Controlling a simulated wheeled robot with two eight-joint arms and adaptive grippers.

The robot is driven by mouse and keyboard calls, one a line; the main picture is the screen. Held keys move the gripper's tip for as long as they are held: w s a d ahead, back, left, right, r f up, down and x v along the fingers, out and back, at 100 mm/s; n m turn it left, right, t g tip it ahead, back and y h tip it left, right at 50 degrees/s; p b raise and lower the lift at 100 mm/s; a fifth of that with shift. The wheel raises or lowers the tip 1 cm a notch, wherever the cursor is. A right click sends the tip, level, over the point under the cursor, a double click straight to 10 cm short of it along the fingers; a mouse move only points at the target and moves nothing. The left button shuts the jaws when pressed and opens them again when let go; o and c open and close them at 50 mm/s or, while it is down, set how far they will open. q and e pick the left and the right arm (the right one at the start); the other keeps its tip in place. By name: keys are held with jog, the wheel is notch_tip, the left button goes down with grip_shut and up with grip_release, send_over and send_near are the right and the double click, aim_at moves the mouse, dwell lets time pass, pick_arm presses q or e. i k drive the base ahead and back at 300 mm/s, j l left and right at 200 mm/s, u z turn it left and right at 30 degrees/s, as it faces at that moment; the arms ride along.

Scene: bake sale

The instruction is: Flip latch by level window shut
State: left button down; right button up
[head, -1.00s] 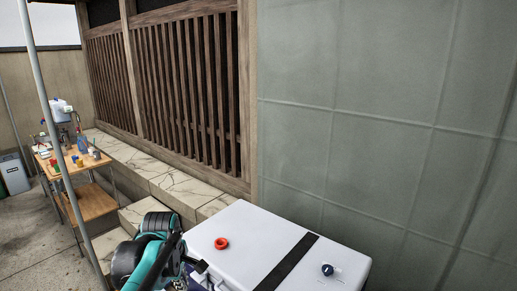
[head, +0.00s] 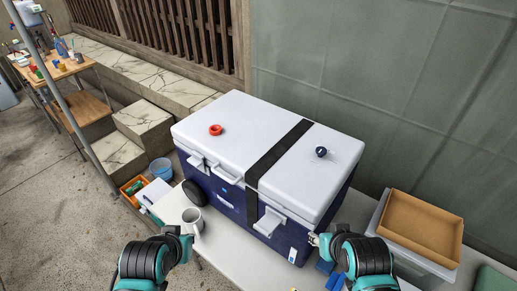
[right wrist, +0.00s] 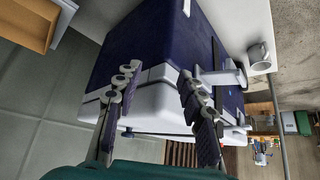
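A cooler with a white lid (head: 238,136) and dark blue body (head: 230,203) stands on a white table. A white latch (head: 269,222) on its front, right of the black strap, sticks outward. Another white latch (head: 202,163) sits on the front left. A small pale panel (head: 292,255) near the front right corner may be the level window. My right gripper (head: 318,239) is beside that corner, apart from the latch. In the right wrist view its fingers (right wrist: 158,92) are spread and empty, with a protruding latch (right wrist: 219,76) to their right. My left gripper (head: 184,236) is near the mug; its opening is unclear.
A grey mug (head: 193,221) stands on the table before the cooler. A red ring (head: 216,130) and dark knob (head: 321,152) sit on the lid. A cardboard tray (head: 420,226) on a pale bin is at right. A wall rises behind.

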aim_at(267, 225)
jog(key=k+j+z, duration=0.25)
jog(key=j, duration=0.15)
jog(key=k+j+z, duration=0.45)
